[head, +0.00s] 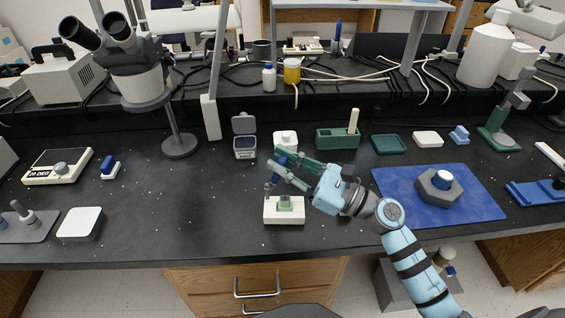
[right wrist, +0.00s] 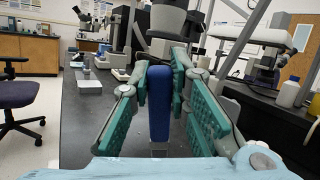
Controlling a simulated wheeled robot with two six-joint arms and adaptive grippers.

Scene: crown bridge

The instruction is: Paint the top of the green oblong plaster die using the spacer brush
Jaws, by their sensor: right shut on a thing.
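A small green plaster die (head: 291,204) stands on a white block (head: 284,217) near the front middle of the bench. My right gripper (head: 287,170) is above and behind the block, in the head view. It is shut on the blue handle of a brush (head: 281,160). In the right wrist view, the blue handle (right wrist: 159,103) stands upright between the green finger pads (right wrist: 160,110). A thin grey part shows left of the die; whether it touches anything cannot be told. The brush tip is not clear. My left gripper is not in view.
An open-lidded jar (head: 245,146), a white jar (head: 285,139) and a green box (head: 338,138) stand behind. A blue mat (head: 400,205) bearing a grey hexagonal block (head: 438,189) lies right. A microscope (head: 143,80) stands left.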

